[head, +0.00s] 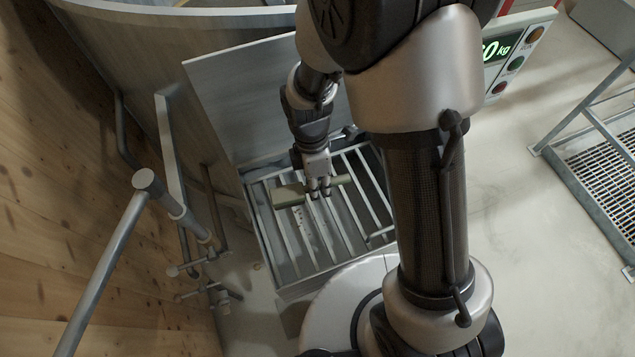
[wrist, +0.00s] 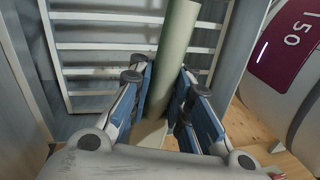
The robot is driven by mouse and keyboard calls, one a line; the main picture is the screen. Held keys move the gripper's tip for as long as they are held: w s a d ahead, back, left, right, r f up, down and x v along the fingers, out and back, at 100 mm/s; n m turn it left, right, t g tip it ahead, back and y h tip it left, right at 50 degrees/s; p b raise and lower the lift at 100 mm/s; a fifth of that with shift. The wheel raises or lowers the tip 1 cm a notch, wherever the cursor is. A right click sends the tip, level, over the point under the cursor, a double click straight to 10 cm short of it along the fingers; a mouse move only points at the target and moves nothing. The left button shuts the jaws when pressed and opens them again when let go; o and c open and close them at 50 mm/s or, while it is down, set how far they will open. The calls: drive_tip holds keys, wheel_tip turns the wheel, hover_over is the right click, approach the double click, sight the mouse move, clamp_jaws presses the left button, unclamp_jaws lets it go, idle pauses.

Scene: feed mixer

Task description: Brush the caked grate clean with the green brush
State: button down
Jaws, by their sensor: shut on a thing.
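My gripper (head: 319,189) is over the grate, shut on the green brush (head: 289,195). The brush is pale olive green and lies across the direction of the bars, its thicker block to the left of my fingers and its handle end to the right. In the wrist view the green handle (wrist: 177,45) stands between my blue-padded fingers (wrist: 163,105). The grate (head: 279,225) has pale parallel bars in a metal frame. Small dark specks show on its left part, below the brush. I cannot tell whether the bristles touch the bars; the brush's underside is hidden.
A raised grey lid panel (head: 235,95) stands behind the grate. Pipes and a rail (head: 105,265) are at the left by a wooden wall. A scale display (head: 497,50) is at upper right. A metal step (head: 600,170) stands right, with clear floor between.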

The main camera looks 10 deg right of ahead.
wheel_tip(320, 180, down, 10)
drive_tip(key=b, duration=0.7)
drive_tip(key=shift+f+b, duration=0.25)
drive_tip(key=shift+b, duration=0.05)
drive_tip(key=shift+f+b, duration=0.55)
drive_tip(key=shift+f, duration=0.1)
drive_tip(key=shift+w, duration=0.1)
